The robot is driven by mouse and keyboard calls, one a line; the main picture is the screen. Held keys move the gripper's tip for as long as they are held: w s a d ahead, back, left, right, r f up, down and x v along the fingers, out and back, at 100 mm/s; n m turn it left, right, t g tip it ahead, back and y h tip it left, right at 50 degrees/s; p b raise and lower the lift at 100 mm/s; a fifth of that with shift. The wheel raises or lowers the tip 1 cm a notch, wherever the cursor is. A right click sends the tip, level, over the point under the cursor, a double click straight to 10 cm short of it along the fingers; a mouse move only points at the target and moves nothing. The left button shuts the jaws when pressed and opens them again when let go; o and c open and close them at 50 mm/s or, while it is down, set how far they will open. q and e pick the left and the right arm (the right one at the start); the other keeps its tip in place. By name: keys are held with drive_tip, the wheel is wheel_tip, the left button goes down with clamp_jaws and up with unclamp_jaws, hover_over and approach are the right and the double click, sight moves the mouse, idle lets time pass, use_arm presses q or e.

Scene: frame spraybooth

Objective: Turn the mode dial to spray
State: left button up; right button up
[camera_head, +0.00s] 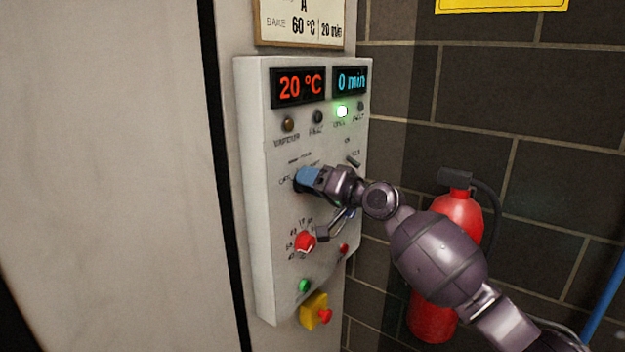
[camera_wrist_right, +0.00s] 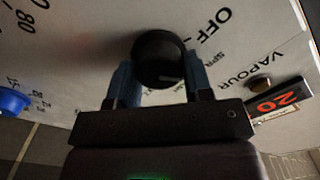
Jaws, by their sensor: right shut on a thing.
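The mode dial (camera_wrist_right: 158,58) is a round black knob on the light control panel (camera_head: 262,230). It sits between the two blue fingers of my right gripper (camera_wrist_right: 161,76), which are shut on it from both sides. Printed OFF and a label starting SP show beside the dial in the right wrist view. I cannot tell which mark its pointer faces. In the head view my right gripper (camera_head: 306,179) reaches in from the right and mostly hides the dial. My left gripper is not in view.
The panel has a red temperature display (camera_head: 299,87), a blue minutes display (camera_head: 350,80), a lit green lamp (camera_head: 342,111), a red knob (camera_head: 305,242) and a yellow-boxed red button (camera_head: 314,311). A blue knob (camera_wrist_right: 12,101) is near. A fire extinguisher (camera_head: 432,317) stands behind my right arm.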

idle(0.4)
drive_tip(key=o, duration=0.9)
drive_tip(key=b+v, duration=0.1)
drive_tip(key=v, duration=0.9)
drive_tip(key=shift+s+d, duration=0.25)
drive_tip(key=shift+d, duration=0.05)
